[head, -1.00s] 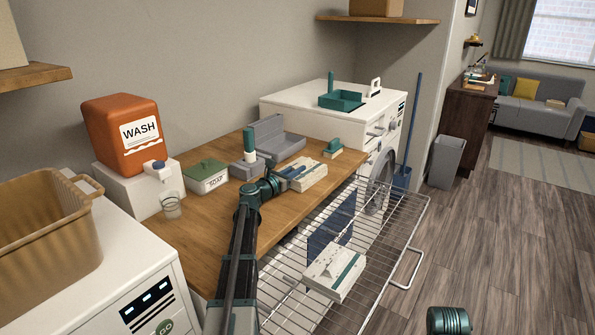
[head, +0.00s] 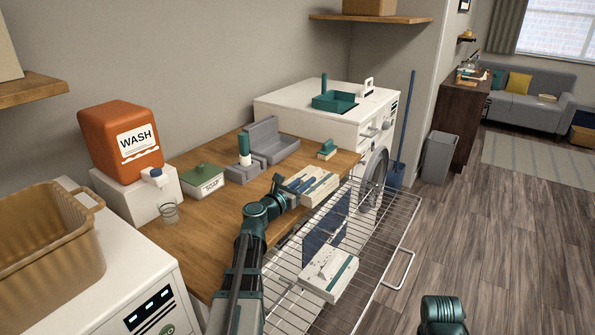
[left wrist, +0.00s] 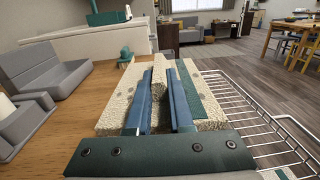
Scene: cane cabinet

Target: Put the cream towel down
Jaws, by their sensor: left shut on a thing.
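The folded cream towel (head: 324,187) with a green stripe is at the counter's front right edge, beside the wire rack. My left gripper (head: 292,186) is shut on it. In the left wrist view the blue fingers pinch a raised ridge of the towel (left wrist: 112,112), and its green stripe shows on the right. I cannot tell whether its underside touches the counter. A second folded pale towel (head: 328,274) with a green stripe lies on the wire rack (head: 379,240). My right gripper is out of sight; only a part of my right arm shows at the bottom.
The wooden counter (head: 205,235) is bare along its front left. A grey open box (head: 276,148), a green-lidded soap tin (head: 203,183) and a small green-topped brush (head: 327,150) stand on it. A dark blue cloth (head: 325,235) hangs at the rack. A white washer stands behind.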

